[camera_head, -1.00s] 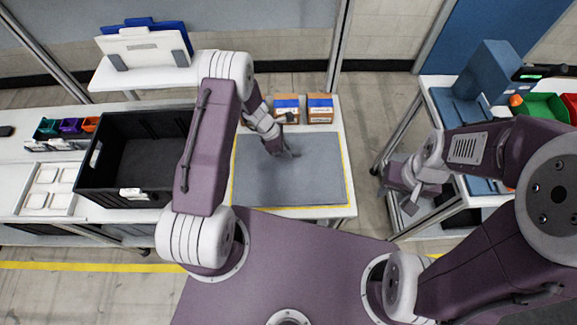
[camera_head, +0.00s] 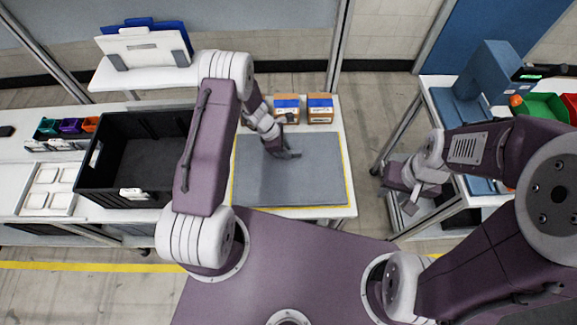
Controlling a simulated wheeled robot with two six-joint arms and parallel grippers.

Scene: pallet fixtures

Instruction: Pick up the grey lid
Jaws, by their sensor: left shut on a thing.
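The grey lid (camera_head: 303,185) is a flat rectangular grey panel. It lies inside a yellow outline on the white table in the middle of the camera_head view. My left gripper (camera_head: 288,153) is over the far middle part of the lid and shut on it. The exact grip point is small and covered by the fingers. I cannot see a clear gap between the lid and the table. My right gripper (camera_head: 408,200) hangs beside the right-hand table, away from the lid. Its fingers are too unclear to tell their opening.
A black open crate (camera_head: 130,194) stands left of the lid, partly behind my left arm. Two cardboard boxes with blue labels (camera_head: 320,111) stand just beyond the lid. A blue fixture (camera_head: 490,75) and a green bin (camera_head: 544,106) are on the right table.

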